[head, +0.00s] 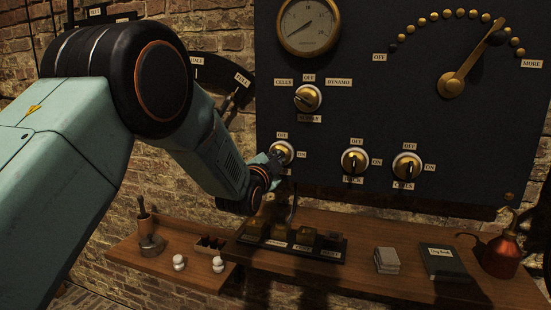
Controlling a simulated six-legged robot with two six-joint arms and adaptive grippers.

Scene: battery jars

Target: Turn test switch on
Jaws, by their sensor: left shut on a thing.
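A dark panel (330,120) on the brick wall carries a row of three brass rotary switches marked OFF and ON. My left gripper (274,160) is at the leftmost switch (286,149) and is shut on its knob. The gripper covers part of the knob, so which way it points is hard to tell. The name plate under this switch is mostly hidden, so I cannot read whether it says test. The middle switch (354,160) and right switch (407,165) stand free. My right gripper is not in view.
Above is a selector (307,98) marked CELLS, OFF and DYNAMO, a gauge (309,25) and a lever (470,70). A wooden shelf (350,240) below holds a dark book (443,260), a stack of pale blocks (387,260) and a red oil can (502,255).

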